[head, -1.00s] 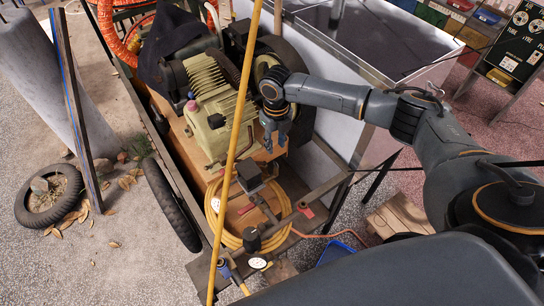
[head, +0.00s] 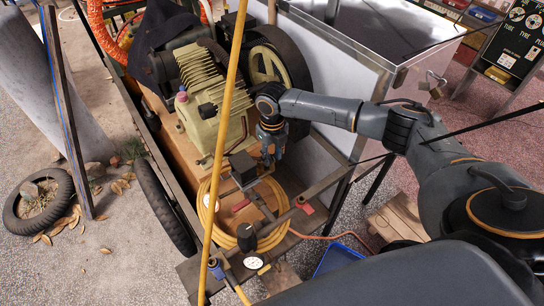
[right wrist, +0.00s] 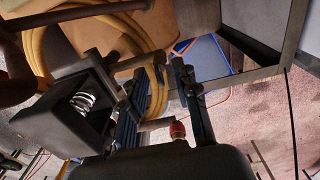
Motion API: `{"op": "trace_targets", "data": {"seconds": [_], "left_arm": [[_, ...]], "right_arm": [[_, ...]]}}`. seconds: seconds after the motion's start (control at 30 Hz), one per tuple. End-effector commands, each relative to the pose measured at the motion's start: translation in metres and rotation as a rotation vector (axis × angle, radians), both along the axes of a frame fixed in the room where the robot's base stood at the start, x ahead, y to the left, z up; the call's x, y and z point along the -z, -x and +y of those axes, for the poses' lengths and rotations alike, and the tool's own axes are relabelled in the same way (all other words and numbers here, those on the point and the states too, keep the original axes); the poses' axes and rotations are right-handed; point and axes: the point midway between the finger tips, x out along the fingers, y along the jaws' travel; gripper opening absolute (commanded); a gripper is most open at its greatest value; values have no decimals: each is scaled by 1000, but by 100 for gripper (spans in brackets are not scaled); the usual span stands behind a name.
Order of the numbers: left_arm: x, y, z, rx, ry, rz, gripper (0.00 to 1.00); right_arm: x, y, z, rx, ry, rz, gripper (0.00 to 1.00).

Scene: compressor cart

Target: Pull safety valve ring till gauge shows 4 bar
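My right gripper (head: 272,158) points down beside the black box (head: 243,168) on the cart's pipework, in front of the cream compressor (head: 208,112). In the right wrist view its two dark fingers (right wrist: 137,70) stand apart with nothing visibly held between them. The black box (right wrist: 72,108) with a coil spring inside is left of the fingers. A short fitting with a red and brass end (right wrist: 178,130) shows close to the right finger. A white-faced gauge (head: 253,262) faces up near the cart's front; its reading is too small to tell. I cannot make out the safety valve ring. My left gripper is not in view.
A yellow pole (head: 226,120) crosses the head view in front of the cart. A coiled yellow hose (head: 207,215) lies around the pipework. Red-handled parts (head: 306,208), the cart's metal frame (head: 325,125) and a blue tray (head: 338,258) are close by.

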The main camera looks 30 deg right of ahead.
Motion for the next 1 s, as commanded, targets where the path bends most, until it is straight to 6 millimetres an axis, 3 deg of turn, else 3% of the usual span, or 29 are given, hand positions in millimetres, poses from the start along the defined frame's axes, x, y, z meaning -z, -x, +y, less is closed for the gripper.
{"op": "trace_targets", "data": {"seconds": [0.07,0.23,1.0], "left_arm": [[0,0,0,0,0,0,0],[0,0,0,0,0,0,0],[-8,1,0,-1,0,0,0]], "right_arm": [[0,0,0,0,0,0,30],[0,0,0,0,0,0,0],[-9,0,0,0,0,0,0]]}}
